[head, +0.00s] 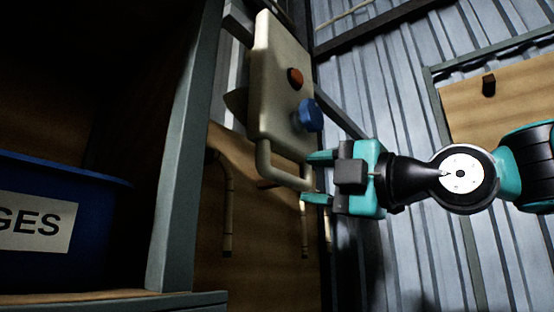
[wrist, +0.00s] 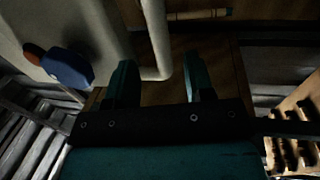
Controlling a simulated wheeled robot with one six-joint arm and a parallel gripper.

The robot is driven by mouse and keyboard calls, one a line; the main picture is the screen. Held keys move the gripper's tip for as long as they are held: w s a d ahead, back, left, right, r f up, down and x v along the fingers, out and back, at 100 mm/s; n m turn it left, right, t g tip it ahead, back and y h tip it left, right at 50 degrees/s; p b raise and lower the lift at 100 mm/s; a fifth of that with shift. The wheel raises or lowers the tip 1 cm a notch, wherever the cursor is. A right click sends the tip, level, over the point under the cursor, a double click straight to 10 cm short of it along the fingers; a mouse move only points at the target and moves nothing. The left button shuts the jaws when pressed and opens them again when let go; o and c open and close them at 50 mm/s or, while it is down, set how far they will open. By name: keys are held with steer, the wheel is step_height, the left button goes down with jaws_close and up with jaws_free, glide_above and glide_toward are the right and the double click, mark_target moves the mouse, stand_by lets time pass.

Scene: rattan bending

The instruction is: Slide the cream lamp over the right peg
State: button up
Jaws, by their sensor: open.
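A cream box-shaped body (head: 276,85), seemingly the cream lamp, stands high in front of the wall with an orange-red button (head: 295,78) and a blue knob (head: 309,115). A cream tube handle (head: 268,165) bends out below it. My gripper (head: 312,178) is open at the handle's right end. In the wrist view, the cream tube (wrist: 155,32) shows between the open fingers (wrist: 159,62); whether it touches them I cannot tell.
Curved canes (head: 228,210) hang on a wooden board (head: 260,265) below the cream body. A grey-green shelf post (head: 186,150) and a blue bin (head: 100,210) stand at left. Corrugated metal wall (head: 400,100) lies behind my arm.

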mark_target(291, 179)
steer(key=p+x, duration=0.3)
steer(key=x, duration=0.5)
steer(key=shift+p, duration=0.35)
jaws_close()
